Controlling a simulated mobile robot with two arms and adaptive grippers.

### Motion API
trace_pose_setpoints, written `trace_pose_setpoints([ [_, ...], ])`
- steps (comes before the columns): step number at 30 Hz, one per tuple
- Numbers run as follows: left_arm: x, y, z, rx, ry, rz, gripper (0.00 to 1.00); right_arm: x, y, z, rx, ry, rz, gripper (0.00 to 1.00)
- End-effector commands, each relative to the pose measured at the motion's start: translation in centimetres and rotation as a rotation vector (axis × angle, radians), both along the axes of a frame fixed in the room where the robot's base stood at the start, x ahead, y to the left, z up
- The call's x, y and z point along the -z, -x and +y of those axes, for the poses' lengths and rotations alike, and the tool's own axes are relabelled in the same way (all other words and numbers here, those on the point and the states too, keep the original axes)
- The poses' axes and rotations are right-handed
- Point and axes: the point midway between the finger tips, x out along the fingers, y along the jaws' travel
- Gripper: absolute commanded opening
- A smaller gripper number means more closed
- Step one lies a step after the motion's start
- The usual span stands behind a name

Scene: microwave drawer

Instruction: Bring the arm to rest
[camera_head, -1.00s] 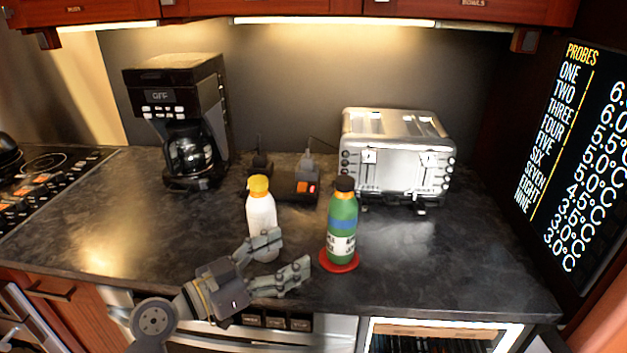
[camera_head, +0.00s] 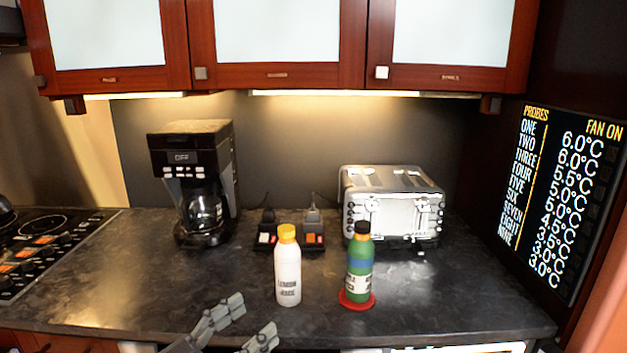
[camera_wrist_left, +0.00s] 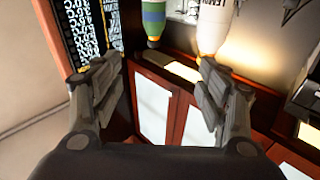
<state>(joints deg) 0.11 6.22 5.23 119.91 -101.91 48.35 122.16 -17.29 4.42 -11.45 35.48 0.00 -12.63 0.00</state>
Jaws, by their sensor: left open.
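My left gripper (camera_head: 243,324) is at the bottom of the head view, in front of the counter's front edge. Its two fingers are apart with nothing between them. It also shows open and empty in the left wrist view (camera_wrist_left: 157,95). The white lemon juice bottle (camera_head: 287,272) with a yellow cap stands upright on the counter, beyond and to the right of the fingers, apart from them. The green bottle (camera_head: 360,268) with a black cap stands upright on a red coaster (camera_head: 343,301) to its right. My right gripper is not in view.
A coffee maker (camera_head: 195,182) stands at the back left and a silver toaster (camera_head: 392,207) at the back right. A power strip (camera_head: 292,240) lies between them. A stove (camera_head: 40,245) is at the left. The counter (camera_head: 140,285) is clear at front left and right.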

Motion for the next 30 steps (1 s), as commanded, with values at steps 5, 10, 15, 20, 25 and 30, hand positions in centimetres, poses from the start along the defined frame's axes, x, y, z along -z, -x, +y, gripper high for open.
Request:
trace_pose_setpoints([
  [5, -2.2, 0.3, 0.9, -0.067, 0.060, -0.101, 0.68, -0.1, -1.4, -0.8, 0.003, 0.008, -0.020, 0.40],
  [10, -4.5, 0.7, 3.0, -0.182, 0.133, -0.202, 0.68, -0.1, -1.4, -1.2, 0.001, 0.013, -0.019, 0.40],
  [15, -6.2, 1.2, 7.1, -0.395, 0.224, -0.275, 0.68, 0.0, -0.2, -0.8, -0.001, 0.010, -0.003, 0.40],
  [20, -4.6, 1.7, 13.0, -0.699, 0.274, -0.217, 0.68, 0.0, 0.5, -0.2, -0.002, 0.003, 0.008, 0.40],
  [25, 1.9, 3.1, 17.8, -0.977, 0.212, 0.031, 0.68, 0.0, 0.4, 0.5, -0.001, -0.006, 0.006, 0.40],
  [30, 11.3, 6.8, 18.9, -1.098, 0.029, 0.414, 0.68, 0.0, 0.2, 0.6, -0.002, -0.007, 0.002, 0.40],
])
